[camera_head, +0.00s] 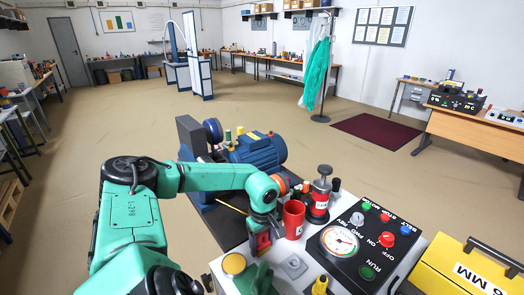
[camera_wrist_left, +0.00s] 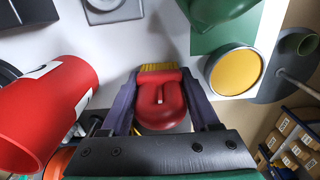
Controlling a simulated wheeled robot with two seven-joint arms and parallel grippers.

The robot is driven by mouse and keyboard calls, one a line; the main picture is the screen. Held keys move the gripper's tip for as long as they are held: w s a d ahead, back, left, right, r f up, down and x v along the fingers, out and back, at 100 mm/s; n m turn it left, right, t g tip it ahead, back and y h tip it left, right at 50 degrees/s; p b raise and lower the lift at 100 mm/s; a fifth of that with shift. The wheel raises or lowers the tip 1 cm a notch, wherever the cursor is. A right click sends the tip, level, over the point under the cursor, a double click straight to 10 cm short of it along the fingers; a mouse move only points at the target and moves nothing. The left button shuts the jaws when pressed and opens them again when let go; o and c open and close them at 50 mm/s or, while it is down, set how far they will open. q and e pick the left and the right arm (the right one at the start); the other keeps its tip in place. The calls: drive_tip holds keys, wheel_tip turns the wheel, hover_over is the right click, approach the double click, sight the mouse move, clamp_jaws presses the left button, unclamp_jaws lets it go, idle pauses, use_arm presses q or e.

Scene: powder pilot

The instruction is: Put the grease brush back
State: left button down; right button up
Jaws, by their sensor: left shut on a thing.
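The grease brush is red with yellow bristles and shows in the left wrist view (camera_wrist_left: 160,100). My left gripper (camera_head: 264,238) is shut on it; its two fingers (camera_wrist_left: 158,110) lie on either side of the red body. In the head view the gripper is at the left edge of the white worktop, and the red brush is partly hidden between the fingers. A red cup (camera_head: 293,219) with a white label stands just right of the gripper; it also shows in the left wrist view (camera_wrist_left: 50,110). My right gripper is not in view.
A red grease can (camera_head: 319,204) stands behind the cup. A control panel (camera_head: 366,240) with a gauge and buttons lies to the right. A grey square plate (camera_head: 292,265) is in front. A green piece with a yellow disc (camera_head: 234,264) is nearby. A blue motor (camera_head: 256,152) stands behind.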

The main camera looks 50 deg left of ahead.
use_arm(q)
drive_tip(key=c, duration=0.5)
unclamp_jaws()
drive_tip(key=shift+f, duration=0.15)
drive_tip(key=shift+c, duration=0.2)
drive_tip(key=o, duration=0.4)
drive_tip(key=shift+r, duration=0.6)
wheel_tip(320, 180, up, 11)
drive_tip(key=b, duration=0.3)
drive_tip(key=shift+d+r, duration=0.1)
drive_tip(key=shift+r, duration=0.05)
